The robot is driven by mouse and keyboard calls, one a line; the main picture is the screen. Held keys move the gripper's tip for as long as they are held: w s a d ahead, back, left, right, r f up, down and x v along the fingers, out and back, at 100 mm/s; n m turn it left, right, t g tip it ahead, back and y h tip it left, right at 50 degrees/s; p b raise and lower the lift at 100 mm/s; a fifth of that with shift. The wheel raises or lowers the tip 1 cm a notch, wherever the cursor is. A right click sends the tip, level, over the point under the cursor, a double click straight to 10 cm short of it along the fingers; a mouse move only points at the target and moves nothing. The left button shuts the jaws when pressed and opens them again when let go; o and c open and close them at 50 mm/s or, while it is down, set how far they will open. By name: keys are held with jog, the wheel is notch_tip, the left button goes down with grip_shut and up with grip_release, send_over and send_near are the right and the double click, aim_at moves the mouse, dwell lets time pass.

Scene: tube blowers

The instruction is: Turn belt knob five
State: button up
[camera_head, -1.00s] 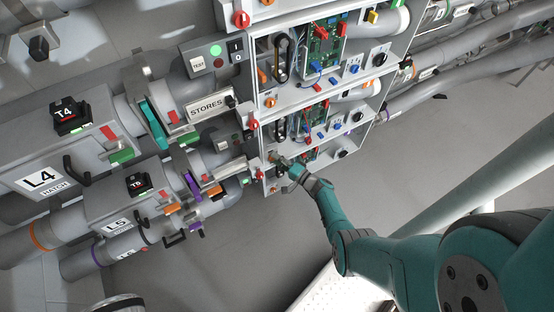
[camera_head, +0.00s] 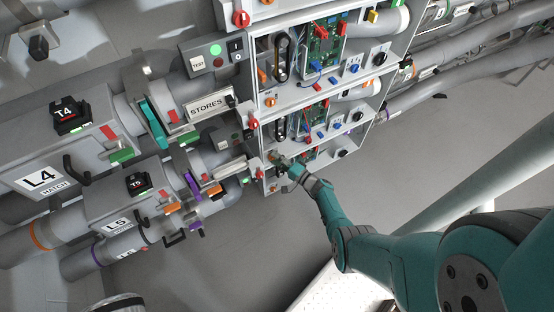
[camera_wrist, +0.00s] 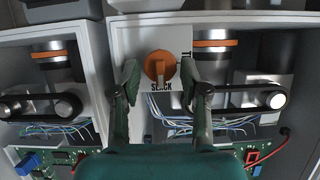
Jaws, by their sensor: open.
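An orange round knob (camera_wrist: 159,66) with a pale pointer bar sits on a white plate in the wrist view. The plate carries the word "SLACK" below the knob, and other lettering at its right edge is partly hidden. My gripper (camera_wrist: 159,77) is open, with one finger on each side of the knob. The fingers look apart from the knob, with small gaps on both sides. In the head view my gripper (camera_head: 283,164) is at the lowest open cabinet bay, where it hides the knob. I cannot read a number on the knob.
Black belts on pulleys (camera_wrist: 246,101) lie to both sides in the wrist view. Green circuit boards (camera_wrist: 256,156) and loose wires are near the bottom. In the head view, upper bays (camera_head: 292,106) hold similar parts, and large grey pipes stand left.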

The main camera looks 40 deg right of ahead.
jog(key=s+d, duration=0.1)
jog(key=s, duration=1.1)
jog(key=shift+d, duration=0.15)
jog(key=s+a+f+n+g+y, duration=0.1)
jog(key=s+a+f+n+g, duration=0.25)
jog(key=a, duration=0.65)
jog(key=s+a+f+n+g, duration=0.1)
jog(key=s+a+f+g, duration=0.35)
jog(key=a, duration=0.65)
jog(key=s+a+r+n+h, duration=0.15)
jog(key=s+a, duration=0.25)
jog(key=s, duration=0.5)
jog(key=s+r+n+h, duration=0.1)
jog(key=s+r+n, duration=0.1)
jog(key=s+r, duration=0.35)
jog(key=s+r+n+h, duration=0.2)
jog(key=s+r+n, duration=0.1)
jog(key=r, duration=0.6)
notch_tip(320, 180, up, 25)
jog(key=s+a+n+t+y, duration=0.1)
jog(key=s+n+t, duration=0.1)
jog(key=n+t, duration=0.2)
jog(key=shift+r+n+t+y, duration=0.2)
jog(key=shift+n+t+y, duration=0.2)
jog(key=shift+n, duration=0.5)
